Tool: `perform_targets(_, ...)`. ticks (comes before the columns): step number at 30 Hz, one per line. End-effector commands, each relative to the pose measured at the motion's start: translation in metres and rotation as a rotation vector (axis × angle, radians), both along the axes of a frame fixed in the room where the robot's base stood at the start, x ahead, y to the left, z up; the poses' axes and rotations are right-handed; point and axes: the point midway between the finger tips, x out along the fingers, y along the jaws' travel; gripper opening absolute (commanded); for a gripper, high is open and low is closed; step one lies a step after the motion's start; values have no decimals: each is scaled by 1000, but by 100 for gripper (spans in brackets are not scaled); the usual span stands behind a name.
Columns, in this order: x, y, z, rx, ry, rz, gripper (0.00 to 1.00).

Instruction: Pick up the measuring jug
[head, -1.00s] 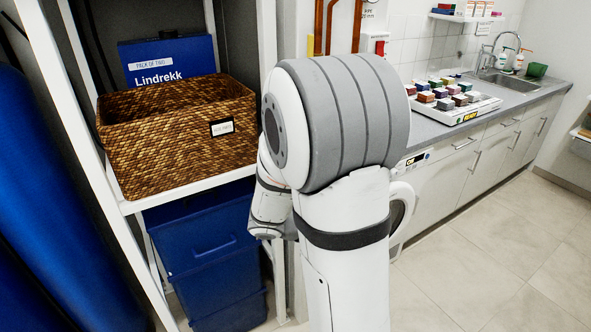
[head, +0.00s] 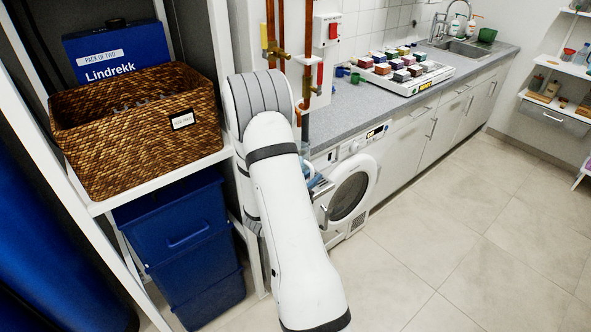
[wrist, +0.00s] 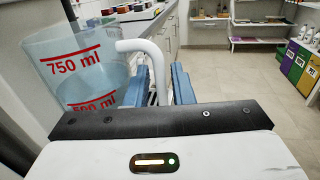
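The measuring jug (wrist: 75,65) is a clear, bluish jug with red 750 ml and 500 ml marks, at the left of the wrist view. Its white handle (wrist: 150,50) curves right and down from near the rim, into the space between the fingers of my gripper (wrist: 160,85). The two blue fingers stand apart, one on each side of the handle, and look open. The lower handle and the jug's base are hidden by my gripper body. In the head view my arm hides most of the jug and gripper; only bluish parts show beside the washing machine.
A white washing machine (head: 350,190) has its round door toward me. Pipes with valves (head: 305,80) run down the wall. A shelf at left holds a wicker basket (head: 130,140), with blue bins (head: 190,235) below. The tiled floor (head: 470,230) at right is clear.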

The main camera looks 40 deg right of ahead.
Motion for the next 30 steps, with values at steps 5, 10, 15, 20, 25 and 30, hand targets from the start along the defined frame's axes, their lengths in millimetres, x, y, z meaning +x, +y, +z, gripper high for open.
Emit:
perform_targets(5, 5, -21, 2, 0, 0, -2, 21)
perform_targets(10, 7, -24, 1, 0, 0, 0, 21)
perform_targets(15, 7, -23, 1, 0, 0, 0, 16)
perform_targets(20, 7, -23, 1, 1, 0, 0, 3)
perform_targets(25, 7, -23, 1, 1, 0, 1, 0)
perform_targets(30, 7, -23, 1, 0, -1, 1, 0)
